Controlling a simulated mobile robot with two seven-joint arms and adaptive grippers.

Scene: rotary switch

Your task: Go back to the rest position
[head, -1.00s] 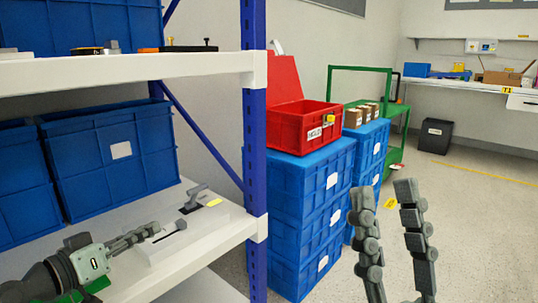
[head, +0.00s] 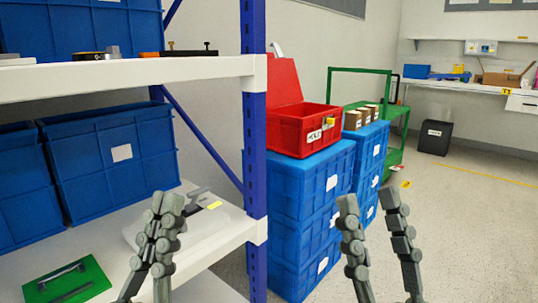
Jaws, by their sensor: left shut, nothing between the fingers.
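The grey rotary switch handle (head: 198,198) sits on a white base plate (head: 212,222) with a yellow label on the lower shelf. My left gripper (head: 165,203) points upward in front of the shelf, its fingers together and empty. It hides part of the white base and appears apart from the handle. My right gripper (head: 369,200) points upward to the right of the shelf post, its two fingers spread apart with nothing between them.
A green plate with grey bars (head: 68,284) lies at the shelf's front left. Blue bins (head: 105,160) stand behind. A blue shelf post (head: 255,150) separates the shelf from stacked blue crates (head: 300,195) and a red box (head: 300,128). Floor at right (head: 470,230) is clear.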

